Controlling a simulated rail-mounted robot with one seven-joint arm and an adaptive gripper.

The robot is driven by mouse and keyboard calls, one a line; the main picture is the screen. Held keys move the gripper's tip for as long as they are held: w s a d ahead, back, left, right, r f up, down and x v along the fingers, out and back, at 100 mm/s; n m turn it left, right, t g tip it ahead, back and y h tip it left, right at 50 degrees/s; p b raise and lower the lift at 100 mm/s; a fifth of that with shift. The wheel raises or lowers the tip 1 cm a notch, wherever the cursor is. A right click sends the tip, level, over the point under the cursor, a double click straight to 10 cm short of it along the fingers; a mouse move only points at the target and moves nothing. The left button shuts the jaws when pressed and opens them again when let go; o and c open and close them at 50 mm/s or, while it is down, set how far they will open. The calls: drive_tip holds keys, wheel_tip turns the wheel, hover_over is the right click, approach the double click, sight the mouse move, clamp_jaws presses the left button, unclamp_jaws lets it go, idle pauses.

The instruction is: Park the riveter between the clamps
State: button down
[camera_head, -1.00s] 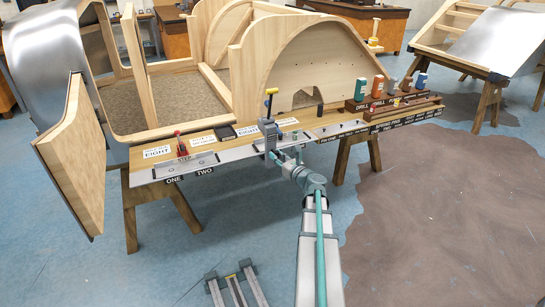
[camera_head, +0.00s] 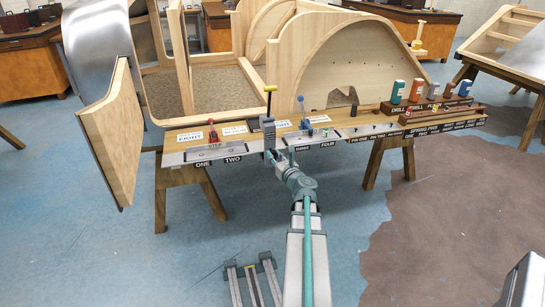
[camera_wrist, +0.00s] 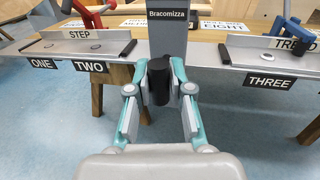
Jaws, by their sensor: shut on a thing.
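My gripper (camera_wrist: 160,92) is shut on the black handle of the riveter (camera_wrist: 168,38), a grey upright tool marked "Bracomizza". In the head view the riveter (camera_head: 269,138) stands upright at the bench's front edge, with a yellow-topped T-handle above it. The red clamp (camera_head: 212,133) is to its left by the STEP plate; it also shows in the wrist view (camera_wrist: 90,16). The blue clamp (camera_head: 302,112) is to its right, behind the THREE label. The riveter is sideways between the two clamps. I cannot tell whether its base touches the bench.
The bench (camera_head: 187,176) stands on sawhorse legs before a wooden bodyframe (camera_head: 330,55). Pins and a rack of coloured drill bottles (camera_head: 433,104) are to the right. A wooden panel (camera_head: 112,135) sticks out at the left. The floor before the bench is mostly clear.

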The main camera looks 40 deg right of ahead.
drive_tip(key=c, duration=1)
unclamp_jaws()
drive_tip(key=shift+c, duration=0.2)
drive_tip(key=v, duration=0.7)
drive_tip(key=shift+s, duration=0.3)
